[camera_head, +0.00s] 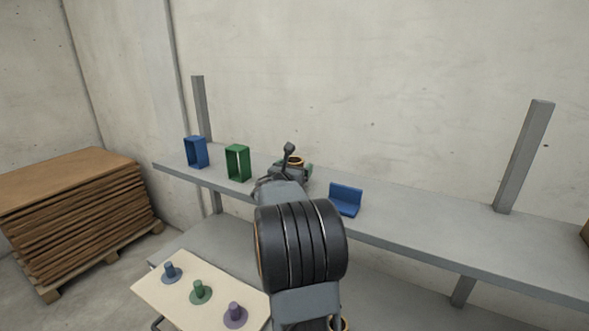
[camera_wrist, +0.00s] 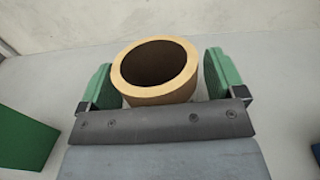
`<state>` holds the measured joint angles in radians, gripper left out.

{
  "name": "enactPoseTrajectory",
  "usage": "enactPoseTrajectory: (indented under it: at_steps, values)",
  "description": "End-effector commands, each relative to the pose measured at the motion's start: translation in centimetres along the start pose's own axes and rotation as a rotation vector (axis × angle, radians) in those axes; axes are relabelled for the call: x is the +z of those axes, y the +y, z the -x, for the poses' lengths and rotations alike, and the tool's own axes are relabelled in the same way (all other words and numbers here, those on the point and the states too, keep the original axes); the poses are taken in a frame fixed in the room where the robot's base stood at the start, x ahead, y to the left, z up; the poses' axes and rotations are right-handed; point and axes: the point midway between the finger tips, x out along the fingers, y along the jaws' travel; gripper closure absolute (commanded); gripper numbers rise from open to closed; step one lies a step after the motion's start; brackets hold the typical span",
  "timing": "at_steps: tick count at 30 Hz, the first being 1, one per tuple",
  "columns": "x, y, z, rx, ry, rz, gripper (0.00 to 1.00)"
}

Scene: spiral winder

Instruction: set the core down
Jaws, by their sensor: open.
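The core (camera_head: 296,160) is a short tan cardboard tube. It stands upright on the grey shelf (camera_head: 430,220), near the shelf's middle left. In the wrist view the core (camera_wrist: 155,92) shows its ring-shaped top and dark hollow. My gripper (camera_wrist: 158,80) is open, with one green finger on each side of the core. Narrow gaps show between the core and the fingers. The core's lower front is hidden behind my gripper's dark bar. In the head view my arm hides most of the gripper.
A blue open box (camera_head: 196,152) and a green open box (camera_head: 237,162) stand on the shelf to the left. A blue angled holder (camera_head: 345,200) sits to the right. A cream board (camera_head: 172,305) with pegs is below. Stacked brown sheets (camera_head: 75,220) stand at far left.

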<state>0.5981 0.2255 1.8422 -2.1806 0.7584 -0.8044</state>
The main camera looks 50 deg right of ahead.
Motion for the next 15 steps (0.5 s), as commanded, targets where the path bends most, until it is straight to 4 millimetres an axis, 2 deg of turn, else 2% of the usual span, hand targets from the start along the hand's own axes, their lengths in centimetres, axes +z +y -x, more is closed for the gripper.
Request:
enactPoseTrajectory:
  at_steps: [7, 15]
  values:
    - [0.3, 0.0, 0.3, 0.001, -0.001, 0.000, 0.11]
    - [0.1, 0.1, 5.3, 0.005, -0.002, -0.001, 0.11]
